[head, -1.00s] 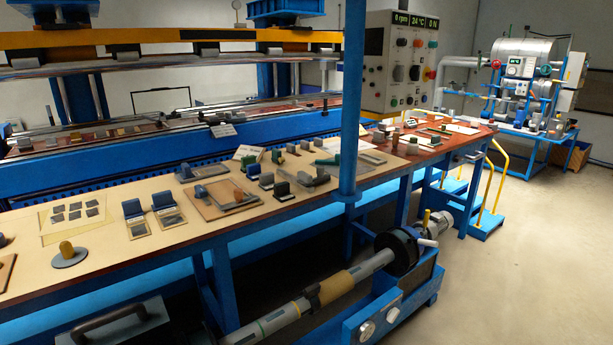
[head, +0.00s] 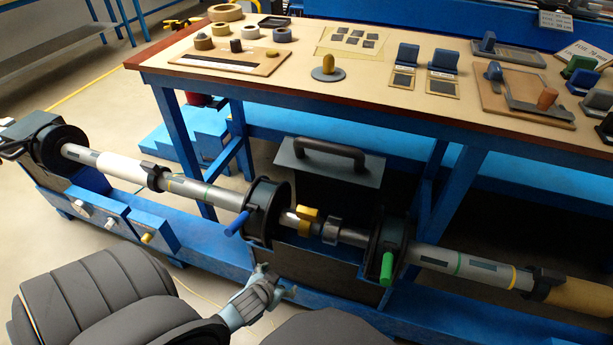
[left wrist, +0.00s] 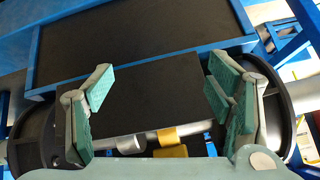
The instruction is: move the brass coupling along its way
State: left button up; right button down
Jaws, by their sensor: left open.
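The brass coupling (head: 308,214) sits on a thin metal shaft between two black flanges, beside a grey metal ring (head: 331,232). In the left wrist view the coupling (left wrist: 168,136) shows as a brass band on the rod, with more brass just below it, and the grey ring (left wrist: 131,143) to its left. My left gripper (head: 272,281) is in front of the machine, below the coupling in the head view, apart from it. Its teal-padded fingers (left wrist: 158,100) are spread wide with nothing between the pads. My right gripper is not in view.
A blue-handled flange (head: 268,207) and a green-handled flange (head: 393,245) flank the shaft. A dark box with a handle (head: 330,165) stands behind it. The wooden bench (head: 300,98) with several small parts is further back. Floor is free at the left.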

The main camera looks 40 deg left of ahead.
pick_arm(q)
jog(key=w+r+n+t+b, duration=0.1)
jog(key=w+r+t+b, duration=0.15)
jog(key=w+r, duration=0.2)
jog(key=n+t+y+b, duration=0.2)
jog(key=t+b, duration=0.1)
jog(key=b, duration=0.1)
send_near(308, 209)
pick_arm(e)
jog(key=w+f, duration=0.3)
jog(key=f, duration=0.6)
pick_arm(q)
jog(key=b+x, duration=0.3)
jog(key=x, duration=0.1)
jog(key=shift+s+a+f, duration=0.1)
jog(key=shift+a+f, duration=0.05)
jog(key=shift+f, duration=0.05)
jog(key=b+x, duration=0.2)
jog(key=x, duration=0.3)
jog(key=shift+w+f, duration=0.1)
jog(key=shift+w, duration=0.45)
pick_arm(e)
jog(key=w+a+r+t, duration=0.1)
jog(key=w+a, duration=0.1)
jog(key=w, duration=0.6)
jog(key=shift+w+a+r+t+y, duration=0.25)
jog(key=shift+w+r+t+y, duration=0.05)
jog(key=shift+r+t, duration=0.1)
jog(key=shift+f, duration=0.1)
